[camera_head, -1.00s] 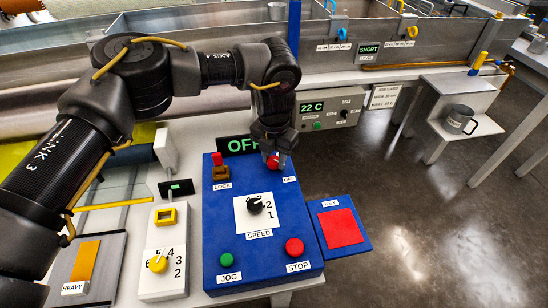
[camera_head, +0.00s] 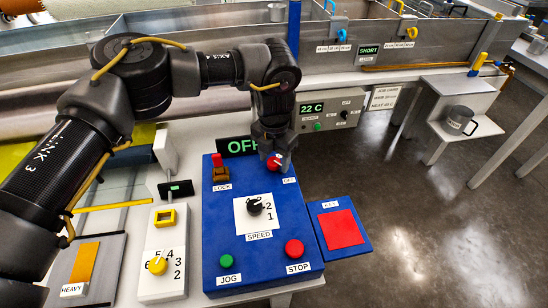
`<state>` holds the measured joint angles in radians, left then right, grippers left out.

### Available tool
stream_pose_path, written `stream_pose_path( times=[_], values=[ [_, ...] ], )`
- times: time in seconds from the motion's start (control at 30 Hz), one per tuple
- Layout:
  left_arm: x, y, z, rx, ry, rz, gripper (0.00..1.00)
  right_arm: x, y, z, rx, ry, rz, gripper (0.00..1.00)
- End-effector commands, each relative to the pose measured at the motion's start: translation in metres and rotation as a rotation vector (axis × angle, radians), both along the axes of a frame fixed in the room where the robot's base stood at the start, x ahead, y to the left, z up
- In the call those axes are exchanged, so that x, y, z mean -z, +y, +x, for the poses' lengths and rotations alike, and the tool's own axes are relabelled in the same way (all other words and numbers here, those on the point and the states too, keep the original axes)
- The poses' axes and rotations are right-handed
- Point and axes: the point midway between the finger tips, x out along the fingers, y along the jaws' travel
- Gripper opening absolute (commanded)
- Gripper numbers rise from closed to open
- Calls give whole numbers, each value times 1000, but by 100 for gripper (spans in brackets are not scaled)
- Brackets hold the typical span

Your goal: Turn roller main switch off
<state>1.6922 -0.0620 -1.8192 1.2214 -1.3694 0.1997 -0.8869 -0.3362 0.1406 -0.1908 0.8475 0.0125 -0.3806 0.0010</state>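The blue roller control panel (camera_head: 222,255) lies on the white bench. A red knob (camera_head: 272,163) sits at its top right, beside a small label that I cannot read surely; I take it for the main switch. My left gripper (camera_head: 280,160) points down at this knob from above, its fingers beside or around it. The fingers partly hide the knob, and I cannot tell whether they grip it. A black display (camera_head: 237,146) behind the panel reads OFF in green, its right end covered by my gripper. My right gripper is not in view.
Close by on the panel are a red LOCK lever (camera_head: 217,161), a black SPEED dial (camera_head: 254,205), a green JOG button (camera_head: 226,261) and a red STOP button (camera_head: 294,248). A red pad (camera_head: 340,229) adjoins on the right. A grey box (camera_head: 330,110) showing 22 C stands behind.

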Motion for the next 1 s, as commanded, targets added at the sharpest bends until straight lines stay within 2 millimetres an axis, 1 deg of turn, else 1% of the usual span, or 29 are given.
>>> stream_pose_path(
  times=[0.23,0.33,0.47,0.63,0.7,0.83,1.0],
  values=[
    [-1,0,0,-1,1,1,55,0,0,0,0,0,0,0],
    [-8,0,0,-1,-1,1,55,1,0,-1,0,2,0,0],
    [-30,0,1,-1,-2,0,55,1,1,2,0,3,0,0],
    [-66,0,1,-1,-5,0,55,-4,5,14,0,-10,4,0],
    [-78,0,1,-1,-4,1,55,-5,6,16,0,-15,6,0],
    [-96,0,0,0,-2,1,55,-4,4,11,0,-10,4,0],
    [-107,0,0,0,1,1,55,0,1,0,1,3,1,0]
  ],
)
